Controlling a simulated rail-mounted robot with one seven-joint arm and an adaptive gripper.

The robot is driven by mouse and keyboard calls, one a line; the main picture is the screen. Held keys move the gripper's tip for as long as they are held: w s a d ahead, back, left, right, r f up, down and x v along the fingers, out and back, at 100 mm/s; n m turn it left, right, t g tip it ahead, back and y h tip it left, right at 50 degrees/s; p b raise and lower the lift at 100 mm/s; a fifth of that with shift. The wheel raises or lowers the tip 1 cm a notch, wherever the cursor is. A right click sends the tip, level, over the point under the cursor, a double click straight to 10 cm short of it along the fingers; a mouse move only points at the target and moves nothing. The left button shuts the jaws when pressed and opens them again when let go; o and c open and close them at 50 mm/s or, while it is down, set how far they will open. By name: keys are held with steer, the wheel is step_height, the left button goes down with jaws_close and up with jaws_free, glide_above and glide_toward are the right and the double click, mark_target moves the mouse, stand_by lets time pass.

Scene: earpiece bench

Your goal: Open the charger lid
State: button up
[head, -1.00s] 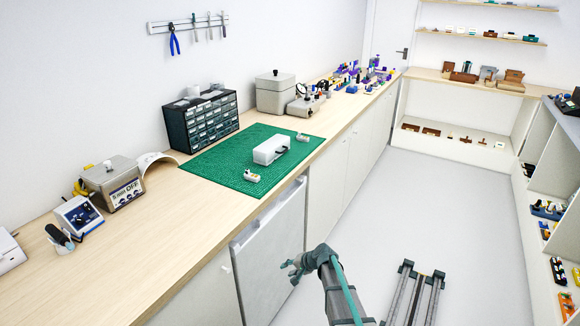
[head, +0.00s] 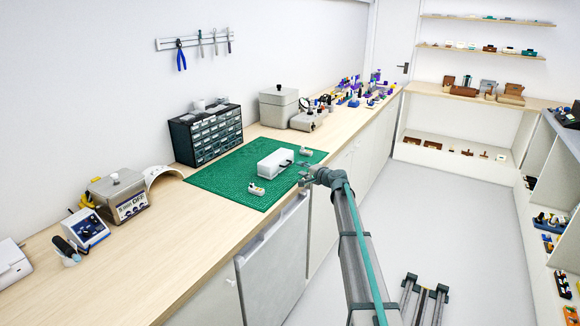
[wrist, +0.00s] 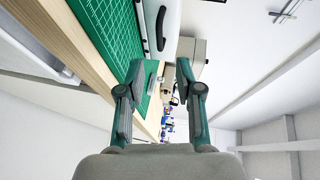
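The charger (head: 270,164) is a white oblong box lying on the green cutting mat (head: 215,179), and its top looks closed. A dark curved handle-like part (head: 286,163) shows at its right end; in the wrist view this dark part (wrist: 160,30) is on the white body at the top. One small pale earpiece-like item (head: 257,189) lies in front of the charger and another (head: 306,152) behind it. My gripper (head: 306,177) is at the bench's front edge, right of the charger and apart from it. In the wrist view my gripper (wrist: 160,72) is open, with nothing held.
A dark drawer cabinet (head: 208,138) and a grey lidded box (head: 278,106) stand behind the mat. A grey machine (head: 118,196) and a blue-white device (head: 82,228) stand at the left. Colourful small parts (head: 355,92) crowd the far end.

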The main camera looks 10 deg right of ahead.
mark_target(280, 163)
steer(key=p+x, duration=0.2)
steer(key=x, duration=0.7)
jaws_close()
